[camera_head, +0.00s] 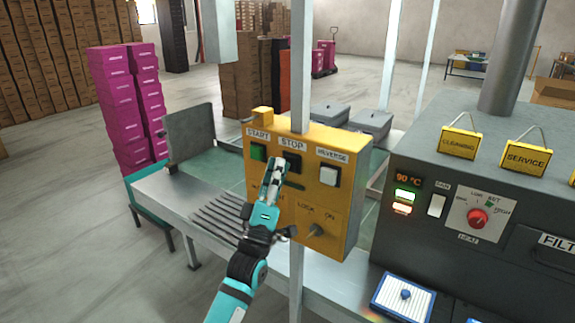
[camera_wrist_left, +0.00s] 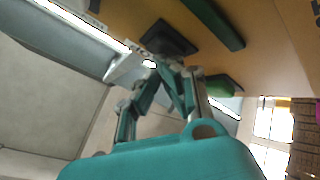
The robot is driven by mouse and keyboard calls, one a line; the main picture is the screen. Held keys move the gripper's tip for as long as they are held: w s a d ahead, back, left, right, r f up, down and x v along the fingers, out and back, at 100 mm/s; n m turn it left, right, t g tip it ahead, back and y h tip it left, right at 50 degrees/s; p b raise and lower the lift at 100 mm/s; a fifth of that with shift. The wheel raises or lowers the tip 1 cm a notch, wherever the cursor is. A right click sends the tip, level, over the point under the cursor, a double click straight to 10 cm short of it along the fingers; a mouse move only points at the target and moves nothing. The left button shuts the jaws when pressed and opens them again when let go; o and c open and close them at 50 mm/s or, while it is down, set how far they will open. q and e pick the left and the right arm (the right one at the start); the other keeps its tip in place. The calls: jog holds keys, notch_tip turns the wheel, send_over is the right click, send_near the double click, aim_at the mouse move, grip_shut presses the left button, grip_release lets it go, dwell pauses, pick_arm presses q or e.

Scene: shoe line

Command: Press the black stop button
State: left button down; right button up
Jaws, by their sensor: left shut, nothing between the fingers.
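The yellow control box (camera_head: 305,215) is fixed to an upright metal post. It carries a green START button (camera_head: 258,152), a black STOP button (camera_head: 292,161) and a white REVERSE button (camera_head: 329,175) in a row. My left gripper (camera_head: 279,161) is shut and empty, its tip just below and left of the black button, partly overlapping it in the picture. In the left wrist view the closed fingertips (camera_wrist_left: 148,62) are right beside the black square button (camera_wrist_left: 168,38). I cannot tell whether they touch it. My right gripper is not in view.
A knob (camera_head: 316,230) marked LOCK and ON sits low on the box. A grey machine (camera_head: 430,160) with a red dial (camera_head: 477,217) stands at the right. Pink boxes (camera_head: 122,95) are stacked at the left.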

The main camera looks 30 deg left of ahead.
pick_arm(q)
jog(key=shift+s, duration=0.85)
jog(key=s, duration=0.1)
jog(key=s+p, duration=0.1)
jog(key=s, duration=0.3)
jog(key=shift+a+p, duration=0.25)
jog(key=shift+p, duration=0.05)
dwell(0.4)
